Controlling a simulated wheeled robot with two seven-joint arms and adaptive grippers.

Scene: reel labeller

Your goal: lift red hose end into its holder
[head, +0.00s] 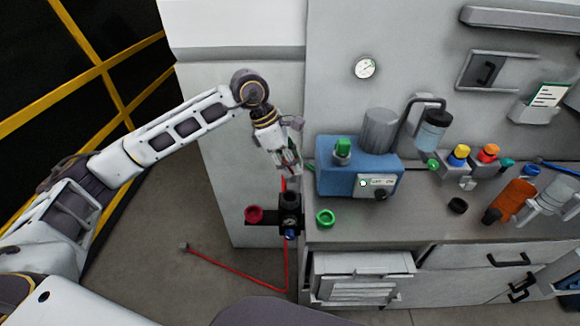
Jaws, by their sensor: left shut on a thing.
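My left gripper (288,166) points downward in front of the wall panel, at the left end of the counter. It is shut on the upper end of the red hose (286,262); the fingers hide most of that end. The hose hangs down behind a dark valve block, reaches the floor and runs left to a small grey fitting (186,246). The held end is above this bracket. I cannot tell which part is the red hose's holder. My right gripper is not in view.
A blue pump unit (340,178) stands on the counter (415,222) close right of my gripper. The dark valve block (290,205) sticks out at the counter's left corner. Bottles and coloured knobs stand farther right. The floor (200,285) to the left is clear except for the hose.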

